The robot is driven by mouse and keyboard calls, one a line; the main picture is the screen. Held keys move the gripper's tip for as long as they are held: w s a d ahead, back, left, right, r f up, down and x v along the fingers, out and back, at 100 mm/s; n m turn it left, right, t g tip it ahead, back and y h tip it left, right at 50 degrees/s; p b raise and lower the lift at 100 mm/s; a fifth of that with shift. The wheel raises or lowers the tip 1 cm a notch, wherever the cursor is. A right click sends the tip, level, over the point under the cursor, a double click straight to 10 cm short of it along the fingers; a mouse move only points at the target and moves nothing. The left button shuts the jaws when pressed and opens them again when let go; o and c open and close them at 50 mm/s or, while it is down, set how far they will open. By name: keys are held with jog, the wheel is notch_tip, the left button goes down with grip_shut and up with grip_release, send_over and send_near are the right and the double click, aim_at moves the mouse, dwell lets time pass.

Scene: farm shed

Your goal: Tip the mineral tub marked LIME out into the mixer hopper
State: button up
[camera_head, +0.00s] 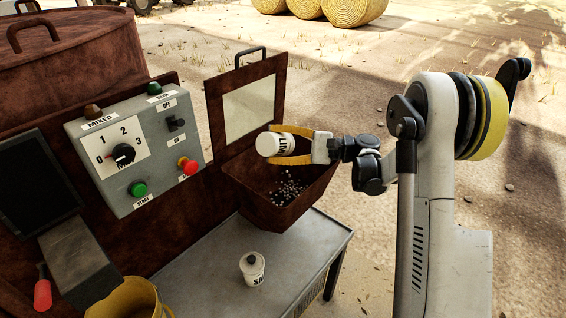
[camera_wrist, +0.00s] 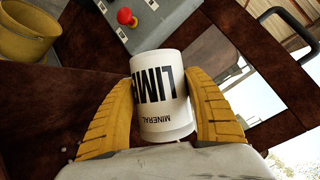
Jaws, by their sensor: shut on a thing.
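The white mineral tub marked LIME (camera_head: 268,144) is held above the mixer hopper (camera_head: 262,205), lying tilted well over with one end towards the left. In the wrist view the tub (camera_wrist: 160,100) shows its LIME and MINERAL lettering upside down. My gripper (camera_head: 297,147) has its yellow fingers shut on the tub's sides; both fingers (camera_wrist: 162,112) also show in the wrist view. The rusty brown hopper is open, its hinged lid (camera_head: 246,100) standing up behind. Several dark and pale pellets (camera_head: 287,190) lie inside it. I cannot see into the tub.
The control panel (camera_head: 135,145) with dial, buttons and red stop knob is left of the hopper. A yellow bucket (camera_head: 128,300) is at the lower left.

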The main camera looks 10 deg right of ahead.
aim_at(277, 154)
jog(key=n+p, duration=0.1)
jog(key=a+n+h+p, duration=0.1)
jog(key=s+n+h+p, duration=0.1)
jog(key=shift+s+a+f+p, duration=0.1)
jog(key=shift+a+f+p, duration=0.15)
jog(key=shift+p, duration=0.15)
jog(key=shift+s+a+f, duration=0.1)
jog(key=shift+s+f, duration=0.05)
jog(key=shift+f, duration=0.2)
jog(key=shift+f+n+h, duration=0.3)
jog(key=shift+n, duration=0.2)
jog(key=shift+s+a+f+n+p, duration=0.1)
jog(key=shift+a+n+p, duration=0.05)
jog(key=shift+n+p, duration=0.2)
jog(key=shift+s+a+f+n+t+h+b, duration=0.1)
jog(key=shift+s+a+n+t+h+b, duration=0.2)
jog(key=shift+s+a+n+t+h, duration=0.9)
jog(key=shift+s+a+f+n+t+h+b, duration=0.25)
jog(key=shift+n+t+h, duration=0.35)
jog(key=shift+n+h, duration=1.5)
jog(key=shift+s+a+n+t+h+b, duration=0.35)
jog(key=shift+a+n+t+h, duration=0.7)
jog(key=shift+n, duration=1)
jog(key=shift+d, duration=0.3)
